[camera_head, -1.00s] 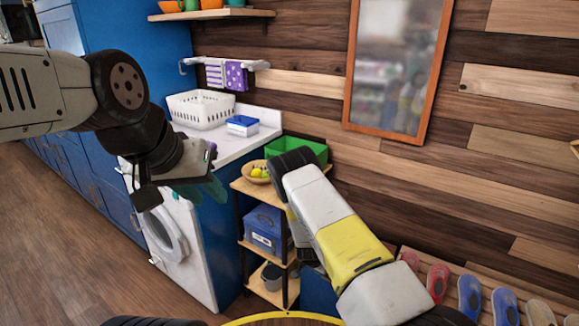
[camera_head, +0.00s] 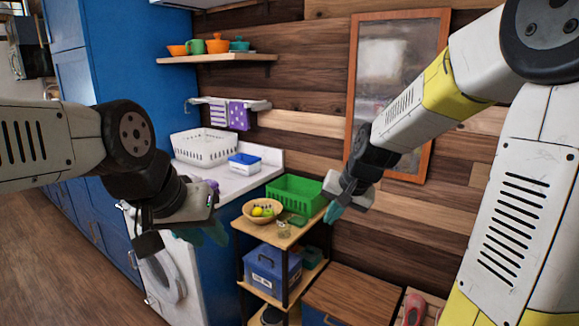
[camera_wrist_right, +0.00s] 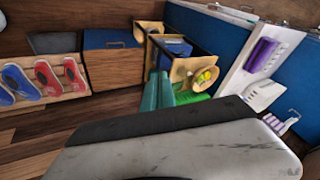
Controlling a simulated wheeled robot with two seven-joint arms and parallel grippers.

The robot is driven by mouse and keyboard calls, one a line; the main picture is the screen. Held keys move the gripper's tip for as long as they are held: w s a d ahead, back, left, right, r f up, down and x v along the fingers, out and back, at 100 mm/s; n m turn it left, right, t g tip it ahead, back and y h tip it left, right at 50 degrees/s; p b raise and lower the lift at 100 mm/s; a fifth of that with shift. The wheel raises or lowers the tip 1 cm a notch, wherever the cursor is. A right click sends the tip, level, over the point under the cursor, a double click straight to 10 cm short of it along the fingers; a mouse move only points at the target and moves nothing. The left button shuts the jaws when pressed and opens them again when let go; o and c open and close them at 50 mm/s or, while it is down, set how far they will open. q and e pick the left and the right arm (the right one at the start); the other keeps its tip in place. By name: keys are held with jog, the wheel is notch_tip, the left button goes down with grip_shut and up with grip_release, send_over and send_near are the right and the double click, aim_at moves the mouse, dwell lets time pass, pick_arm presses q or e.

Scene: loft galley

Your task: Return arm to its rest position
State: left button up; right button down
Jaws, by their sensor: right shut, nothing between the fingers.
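My right arm comes in from the right in the head view. Its gripper (camera_head: 334,213) has teal fingertips and hangs in the air near the right end of the wooden shelf rack. In the right wrist view the two teal fingers (camera_wrist_right: 158,93) lie close together, with nothing between them. My left gripper (camera_head: 208,234) is in front of the washing machine, with teal fingers partly hidden by its own body. A small purple part shows above it, and I cannot tell what it is. I cannot tell whether the left fingers are open.
The shelf rack holds a bowl of yellow fruit (camera_head: 263,210), a green crate (camera_head: 295,195) and a blue box (camera_head: 272,268). A white basket (camera_head: 204,146) and a blue-and-white tub (camera_head: 245,163) stand on the counter. A framed mirror (camera_head: 400,70) hangs behind my right arm. Slippers (camera_wrist_right: 47,78) lie on a rack.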

jog(key=s+d+r+n, duration=0.1)
jog(key=s+r, duration=0.3)
jog(key=s, duration=0.6)
jog(key=s+d+r+n+t, duration=0.1)
jog(key=s+d+r+n, duration=0.1)
jog(key=s, duration=0.7)
jog(key=shift+s+d+r+n+h, duration=0.3)
jog(key=shift+s+d+r+h, duration=0.1)
jog(key=shift+r, duration=0.45)
